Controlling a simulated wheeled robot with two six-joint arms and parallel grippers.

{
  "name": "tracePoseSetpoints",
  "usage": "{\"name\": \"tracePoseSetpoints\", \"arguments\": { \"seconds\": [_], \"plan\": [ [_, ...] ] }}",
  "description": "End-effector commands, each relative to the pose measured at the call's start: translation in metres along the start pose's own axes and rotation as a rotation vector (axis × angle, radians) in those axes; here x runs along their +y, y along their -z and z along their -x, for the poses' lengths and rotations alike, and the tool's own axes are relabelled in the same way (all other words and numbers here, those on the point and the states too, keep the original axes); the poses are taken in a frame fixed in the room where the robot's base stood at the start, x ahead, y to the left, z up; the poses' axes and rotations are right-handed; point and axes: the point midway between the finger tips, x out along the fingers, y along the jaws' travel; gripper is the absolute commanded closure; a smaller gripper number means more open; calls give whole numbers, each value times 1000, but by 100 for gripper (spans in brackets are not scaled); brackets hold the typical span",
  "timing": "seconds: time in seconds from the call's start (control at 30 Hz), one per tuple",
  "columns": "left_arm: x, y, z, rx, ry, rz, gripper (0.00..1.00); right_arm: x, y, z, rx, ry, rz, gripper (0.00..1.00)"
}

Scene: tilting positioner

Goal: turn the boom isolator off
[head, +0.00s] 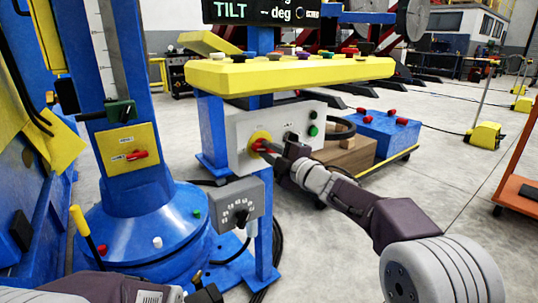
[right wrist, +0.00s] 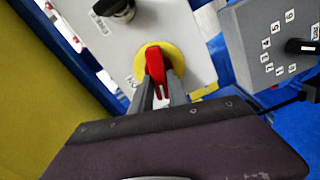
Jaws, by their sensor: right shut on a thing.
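A red rotary handle (head: 258,145) sits on a round yellow plate on the light grey panel below the yellow console. My right gripper (head: 270,149) is at this handle. In the right wrist view, the gripper's grey fingers (right wrist: 160,98) are shut on the red handle (right wrist: 156,66), one on each side, in front of the yellow disc (right wrist: 165,55). Another red handle (head: 137,155) on a yellow plate is on the blue column at left, with nothing touching it.
A grey numbered selector box (head: 238,204) hangs just below. The yellow button console (head: 290,73) overhangs the panel. A blue box (head: 385,137) stands behind.

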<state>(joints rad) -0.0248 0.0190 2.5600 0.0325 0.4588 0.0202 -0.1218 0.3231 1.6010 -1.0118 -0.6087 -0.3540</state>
Motion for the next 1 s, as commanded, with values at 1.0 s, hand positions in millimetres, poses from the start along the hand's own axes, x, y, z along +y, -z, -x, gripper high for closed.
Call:
{"name": "tracePoseSetpoints", "arguments": {
  "seconds": [1.0],
  "plan": [
    [0,-2,-15,0,0,0,64,-5,-1,0,0,5,315,100]
  ]
}}
